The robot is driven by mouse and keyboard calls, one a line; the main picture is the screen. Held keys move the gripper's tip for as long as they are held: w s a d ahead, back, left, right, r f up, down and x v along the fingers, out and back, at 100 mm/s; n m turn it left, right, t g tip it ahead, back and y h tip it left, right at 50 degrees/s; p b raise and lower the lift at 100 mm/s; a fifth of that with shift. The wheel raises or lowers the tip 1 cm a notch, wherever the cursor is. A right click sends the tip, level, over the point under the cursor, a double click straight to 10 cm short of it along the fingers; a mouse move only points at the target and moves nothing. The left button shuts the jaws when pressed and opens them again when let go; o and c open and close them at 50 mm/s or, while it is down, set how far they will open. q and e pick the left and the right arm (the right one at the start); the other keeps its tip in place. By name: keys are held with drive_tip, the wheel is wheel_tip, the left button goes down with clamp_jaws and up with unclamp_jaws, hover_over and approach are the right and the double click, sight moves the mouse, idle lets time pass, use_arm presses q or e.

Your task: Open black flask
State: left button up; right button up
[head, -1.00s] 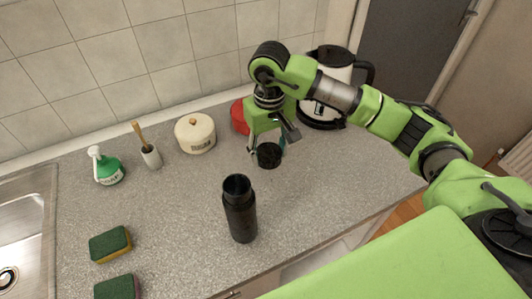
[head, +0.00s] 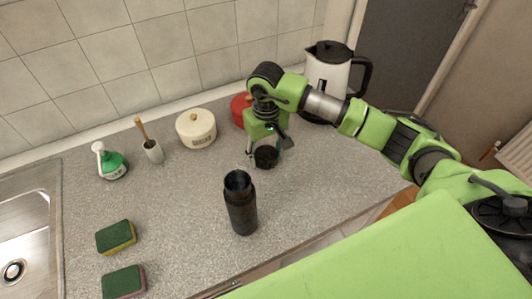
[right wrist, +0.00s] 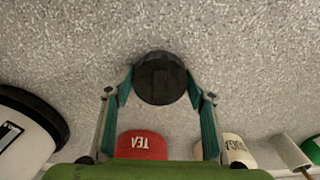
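The black flask (head: 241,204) stands upright on the grey counter, and its top is open with no lid on it. My right gripper (head: 266,156) is behind and a little right of the flask, pointing down. It is shut on the round black lid (head: 265,157). The lid also shows between the teal finger pads in the right wrist view (right wrist: 159,78). The lid is low over the counter; I cannot tell whether it touches it. My left gripper is not in view.
A red tea canister (head: 240,110), a cream sugar pot (head: 196,129) and a kettle (head: 327,80) stand along the back. A brush in a holder (head: 153,151), a green soap bottle (head: 112,164) and two sponges (head: 116,237) are left. The counter around the flask is clear.

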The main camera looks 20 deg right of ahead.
sight(266, 154)
drive_tip(key=shift+o, duration=0.6)
drive_tip(key=shift+r, duration=0.35)
wheel_tip(266, 154, up, 12)
drive_tip(key=b, duration=0.4)
drive_tip(key=shift+f, duration=0.2)
